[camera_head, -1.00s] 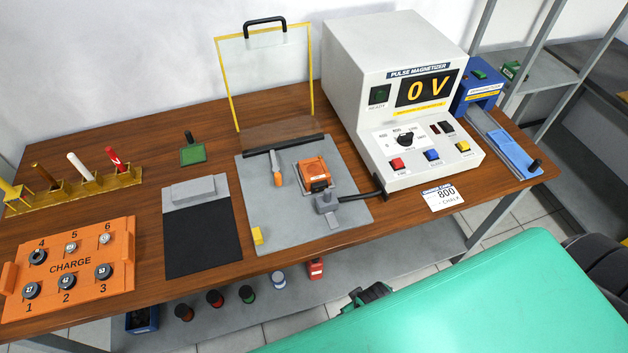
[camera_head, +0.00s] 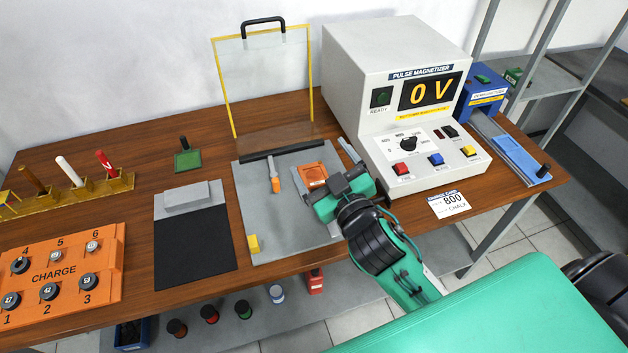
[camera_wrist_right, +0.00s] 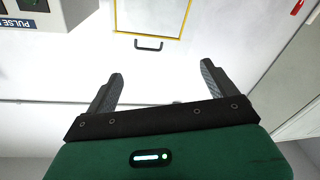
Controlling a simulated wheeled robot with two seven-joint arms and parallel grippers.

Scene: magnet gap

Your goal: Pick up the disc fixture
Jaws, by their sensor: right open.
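I cannot tell for sure which thing is the disc fixture. An orange square block (camera_head: 312,174) sits on the grey base plate (camera_head: 262,232) in the head view, its right side partly covered by my right gripper (camera_head: 326,170). That gripper is above or beside the block; the height between them is unclear. In the wrist view the right gripper's fingers (camera_wrist_right: 162,72) are apart with nothing between them. A green square piece with a dark upright handle (camera_head: 188,159) stands on the table further left. My left gripper is not in view.
A clear yellow-framed shield (camera_head: 265,84) stands behind the plate. The pulse magnetizer (camera_head: 395,95), reading 0 V, is to the right. A black-and-grey pad (camera_head: 196,246), an orange CHARGE tray (camera_head: 62,275) and a rack of handled tools (camera_head: 70,203) are to the left.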

